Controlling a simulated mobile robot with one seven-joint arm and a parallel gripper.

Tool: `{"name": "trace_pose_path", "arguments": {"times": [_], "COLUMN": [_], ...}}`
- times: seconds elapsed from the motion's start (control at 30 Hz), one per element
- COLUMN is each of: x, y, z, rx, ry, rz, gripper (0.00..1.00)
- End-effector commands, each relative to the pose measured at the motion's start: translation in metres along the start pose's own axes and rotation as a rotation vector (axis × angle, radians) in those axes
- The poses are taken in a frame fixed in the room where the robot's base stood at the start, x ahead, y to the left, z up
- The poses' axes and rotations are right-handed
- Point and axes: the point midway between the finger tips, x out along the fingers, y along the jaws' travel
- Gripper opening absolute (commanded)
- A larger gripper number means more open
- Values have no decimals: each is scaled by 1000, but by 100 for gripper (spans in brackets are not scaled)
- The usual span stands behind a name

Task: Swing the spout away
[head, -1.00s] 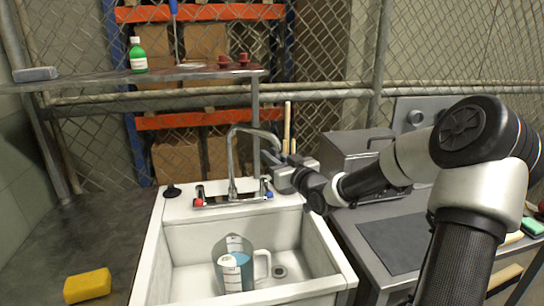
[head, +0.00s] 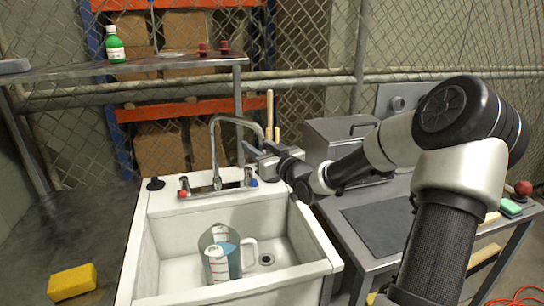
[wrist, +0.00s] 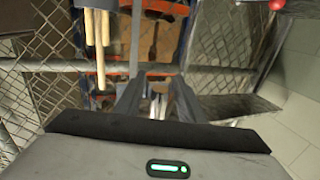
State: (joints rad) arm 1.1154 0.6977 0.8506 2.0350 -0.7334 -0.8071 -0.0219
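The chrome spout (head: 214,145) rises from the faucet at the back of the white sink (head: 320,270), arches over and points right. My gripper (head: 248,150) is at the spout's down-turned end, by the right side of the arch. In the wrist view my gripper (wrist: 158,100) shows two dark fingers standing apart. Small pale pieces show between them; I cannot tell whether they are the spout. Whether a finger touches the spout is also unclear. A clear measuring jug (head: 235,262) with blue liquid stands in the basin, to the left of the drain.
Red (head: 183,191) and blue (head: 252,182) taps flank the spout base. Wooden handles (head: 269,115) stand upright just behind the gripper. A metal shelf (head: 150,68) with a green bottle (head: 114,44) is above.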

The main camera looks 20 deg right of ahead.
Motion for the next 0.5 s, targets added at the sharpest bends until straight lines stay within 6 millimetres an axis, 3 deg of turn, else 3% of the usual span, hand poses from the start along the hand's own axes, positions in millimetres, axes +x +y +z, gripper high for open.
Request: {"name": "trace_pose_path", "arguments": {"times": [0.5], "x": [-119], "y": [1], "z": [-1], "rx": [-1], "ry": [-3], "rz": [4], "gripper": [36]}}
